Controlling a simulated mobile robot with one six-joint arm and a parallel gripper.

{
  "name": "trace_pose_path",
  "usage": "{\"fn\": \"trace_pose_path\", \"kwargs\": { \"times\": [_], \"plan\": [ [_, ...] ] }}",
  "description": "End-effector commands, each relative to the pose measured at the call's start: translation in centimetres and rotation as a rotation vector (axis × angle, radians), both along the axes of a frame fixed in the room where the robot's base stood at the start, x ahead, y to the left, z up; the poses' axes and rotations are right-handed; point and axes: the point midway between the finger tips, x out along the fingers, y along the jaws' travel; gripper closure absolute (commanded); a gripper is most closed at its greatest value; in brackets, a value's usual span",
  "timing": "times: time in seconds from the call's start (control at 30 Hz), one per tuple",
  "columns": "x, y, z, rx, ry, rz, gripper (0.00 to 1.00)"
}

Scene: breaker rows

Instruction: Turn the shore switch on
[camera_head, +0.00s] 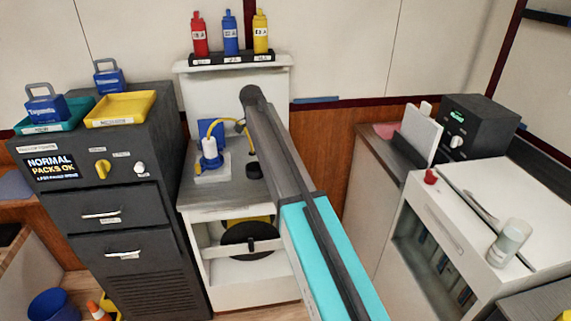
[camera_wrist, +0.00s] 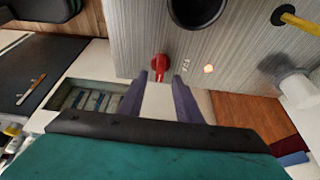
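In the wrist view a small red switch handle (camera_wrist: 160,67) stands on a grey grained panel (camera_wrist: 135,30). A small lit lamp (camera_wrist: 208,69) and a label too small to read are to its right. I cannot confirm from the label that this is the shore switch. My gripper (camera_wrist: 161,78) is open and empty. Its two fingers point toward the panel, with the red handle close to the tips, nearer the left finger. I cannot tell whether they touch. In the head view my arm reaches over the white cabinet (camera_head: 262,281), and the fingers are not visible there.
A black round fitting (camera_wrist: 197,8) and a yellow part (camera_wrist: 290,15) are near the red handle. A white plug (camera_head: 210,150) with a yellow cable stands on the white cabinet's top. A dark cabinet (camera_head: 130,195) stands left, and a white shelf unit (camera_head: 430,215) right.

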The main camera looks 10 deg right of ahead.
Motion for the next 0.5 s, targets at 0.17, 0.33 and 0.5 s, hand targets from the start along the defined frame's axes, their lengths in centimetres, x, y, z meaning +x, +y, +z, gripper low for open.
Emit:
{"fn": "trace_pose_path", "kwargs": {
  "times": [0.17, 0.33, 0.5],
  "plan": [
    [0.2, 1.1, 2.8, 0.000, -0.003, 0.000, 0.69],
    [0.2, 2.2, 5.3, 0.000, -0.003, 0.000, 0.69],
    [0.2, 3.1, 7.5, 0.000, -0.002, 0.000, 0.69]
  ]
}}
